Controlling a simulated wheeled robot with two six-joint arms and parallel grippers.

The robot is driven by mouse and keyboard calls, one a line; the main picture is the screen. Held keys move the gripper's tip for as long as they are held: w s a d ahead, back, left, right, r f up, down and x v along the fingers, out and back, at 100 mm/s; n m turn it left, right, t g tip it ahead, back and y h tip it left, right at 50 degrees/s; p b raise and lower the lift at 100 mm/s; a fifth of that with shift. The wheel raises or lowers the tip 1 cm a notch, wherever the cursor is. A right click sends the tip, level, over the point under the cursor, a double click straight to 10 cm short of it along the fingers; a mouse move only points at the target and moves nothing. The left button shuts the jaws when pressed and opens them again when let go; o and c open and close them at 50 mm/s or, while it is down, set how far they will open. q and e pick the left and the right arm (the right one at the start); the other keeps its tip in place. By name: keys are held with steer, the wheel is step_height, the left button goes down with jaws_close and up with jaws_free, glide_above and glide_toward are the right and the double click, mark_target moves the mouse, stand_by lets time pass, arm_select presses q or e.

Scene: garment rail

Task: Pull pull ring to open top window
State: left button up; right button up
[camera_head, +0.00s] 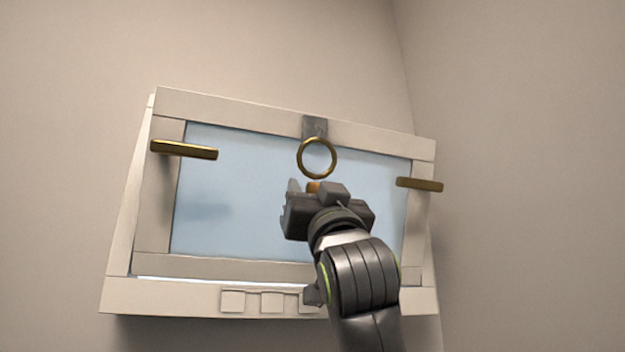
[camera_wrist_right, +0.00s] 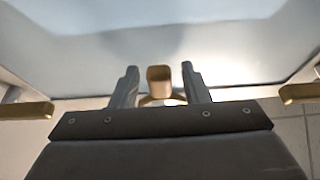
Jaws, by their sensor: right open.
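The window (camera_head: 290,265) has a pale frame around a light blue pane, which also shows in the right wrist view (camera_wrist_right: 80,30). A brass pull ring (camera_head: 317,158) hangs from a grey bracket (camera_head: 314,127) at the middle of its top rail. My right gripper (camera_head: 305,187) is open just below the ring in the head view, in front of the pane. In the right wrist view a gold piece (camera_wrist_right: 158,78) with a curved part under it shows between the two spread fingers (camera_wrist_right: 160,85). I cannot tell whether it touches them. My left gripper is out of view.
Brass bars stick out at the window's left side (camera_head: 184,149) and right side (camera_head: 419,184). Several square plates (camera_head: 271,302) sit on the sill. Plain beige walls meet at a corner right of the window. The space above the ring looks clear.

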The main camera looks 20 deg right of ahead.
steer(key=shift+w, duration=0.1)
steer(key=shift+r, duration=0.1)
jaws_close()
stand_by(0.3)
